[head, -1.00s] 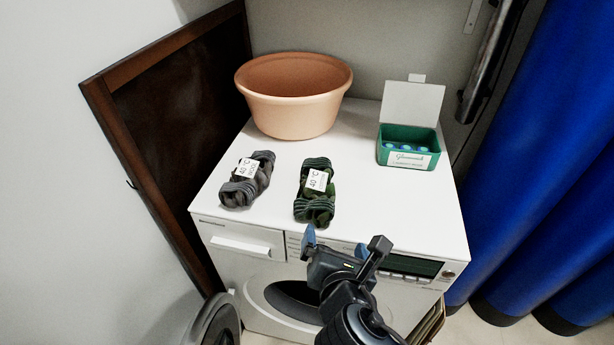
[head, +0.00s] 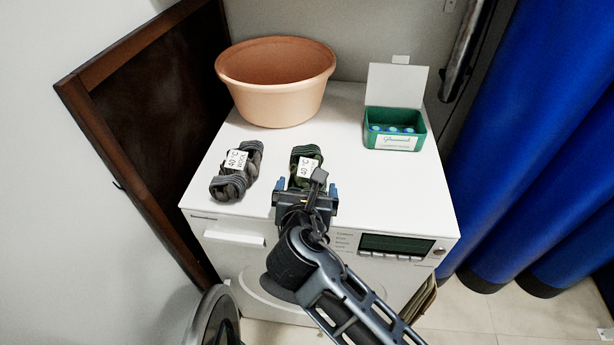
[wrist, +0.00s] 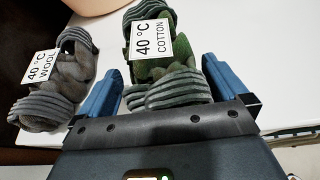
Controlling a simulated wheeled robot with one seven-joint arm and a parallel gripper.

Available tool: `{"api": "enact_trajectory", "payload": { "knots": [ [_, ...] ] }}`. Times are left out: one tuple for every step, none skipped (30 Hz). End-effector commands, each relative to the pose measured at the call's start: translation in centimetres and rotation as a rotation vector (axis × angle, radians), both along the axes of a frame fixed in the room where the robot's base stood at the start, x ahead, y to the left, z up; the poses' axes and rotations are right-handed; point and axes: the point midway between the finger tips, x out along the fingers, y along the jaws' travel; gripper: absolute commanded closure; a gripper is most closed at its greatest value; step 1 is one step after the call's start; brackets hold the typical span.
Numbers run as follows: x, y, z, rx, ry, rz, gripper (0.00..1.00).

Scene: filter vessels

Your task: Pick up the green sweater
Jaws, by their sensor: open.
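The green sweater (head: 305,161) is a folded, ribbed bundle with a white label on top of the white washing machine. In the wrist view the sweater (wrist: 165,75) carries a label reading 40 °C COTTON. My gripper (head: 307,184) is open at the near end of the sweater. In the wrist view the blue fingers of my gripper (wrist: 160,92) stand on either side of the sweater's near ribbed end. The gripper hides part of that end in the head view.
A grey sweater (head: 236,172) labelled 40 °C WOOL lies to the left. A terracotta basin (head: 277,98) stands at the back left. An open green box (head: 395,130) stands at the back right. The washing machine top (head: 400,185) is clear at the right.

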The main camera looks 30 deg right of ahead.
Motion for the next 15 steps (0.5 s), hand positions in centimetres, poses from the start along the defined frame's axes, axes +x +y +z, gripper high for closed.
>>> {"api": "enact_trajectory", "payload": {
  "knots": [
    [0.25, -0.17, -0.13, 0.000, 0.001, -0.001, 0.00],
    [0.34, -0.22, -0.18, 0.000, 0.001, -0.001, 0.00],
    [0.40, -0.26, -0.21, 0.001, 0.001, 0.000, 0.00],
    [0.42, -0.26, -0.22, 0.001, 0.001, 0.000, 0.00],
    [0.41, -0.27, -0.23, 0.000, 0.000, 0.000, 0.00],
    [0.40, -0.26, -0.22, 0.000, 0.000, 0.000, 0.00],
    [0.40, -0.26, -0.22, 0.001, 0.000, 0.000, 0.00],
    [0.40, -0.26, -0.22, 0.000, 0.000, 0.000, 0.00],
    [0.39, -0.27, -0.22, 0.000, 0.000, 0.000, 0.01],
    [0.39, -0.27, -0.22, 0.000, 0.000, 0.000, 0.04],
    [0.38, -0.26, -0.21, 0.000, 0.000, 0.000, 0.07],
    [0.38, -0.26, -0.22, 0.000, 0.000, 0.000, 0.11],
    [0.38, -0.27, -0.22, 0.000, 0.000, 0.000, 0.13],
    [0.38, -0.27, -0.22, 0.000, 0.000, 0.000, 0.16],
    [0.38, -0.27, -0.22, 0.000, 0.000, 0.000, 0.20]
  ]
}}
